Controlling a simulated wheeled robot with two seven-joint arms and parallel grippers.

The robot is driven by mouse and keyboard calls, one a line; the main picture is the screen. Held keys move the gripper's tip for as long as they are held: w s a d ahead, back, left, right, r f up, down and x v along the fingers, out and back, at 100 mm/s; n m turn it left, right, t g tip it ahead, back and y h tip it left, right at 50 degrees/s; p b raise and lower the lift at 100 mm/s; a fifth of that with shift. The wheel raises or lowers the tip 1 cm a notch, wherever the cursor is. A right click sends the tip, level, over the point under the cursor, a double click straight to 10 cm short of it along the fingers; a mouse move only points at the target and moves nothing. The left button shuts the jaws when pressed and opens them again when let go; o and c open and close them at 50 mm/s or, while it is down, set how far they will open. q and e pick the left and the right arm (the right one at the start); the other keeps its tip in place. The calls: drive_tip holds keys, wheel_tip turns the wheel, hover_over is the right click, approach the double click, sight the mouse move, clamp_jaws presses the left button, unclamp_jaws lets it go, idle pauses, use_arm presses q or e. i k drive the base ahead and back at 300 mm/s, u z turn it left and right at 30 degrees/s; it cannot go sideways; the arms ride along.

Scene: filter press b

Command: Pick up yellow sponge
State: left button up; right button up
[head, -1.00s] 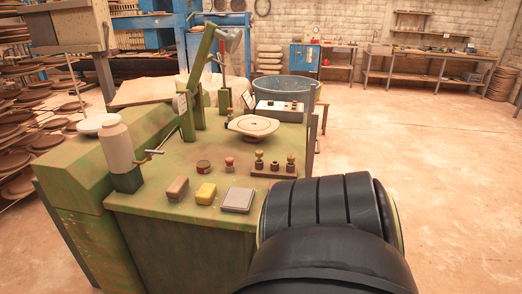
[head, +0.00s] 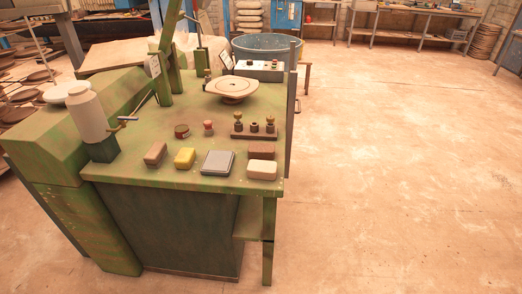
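The yellow sponge (head: 185,158) lies on the green bench top (head: 150,183) near its front edge. A brown block (head: 155,153) is close on its left and a grey flat box (head: 217,162) is on its right. Nothing covers the sponge. Neither of my grippers shows in the head view now.
A brown block (head: 261,151) and a cream block (head: 262,170) lie at the right front corner. Behind are a round tin (head: 181,131), a small stamp (head: 208,128), a wooden rack (head: 254,131) and a round plate (head: 233,88). The floor (head: 390,180) to the right is clear.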

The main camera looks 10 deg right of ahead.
sight(184, 159)
drive_tip(key=z, duration=0.5)
drive_tip(key=i, duration=1)
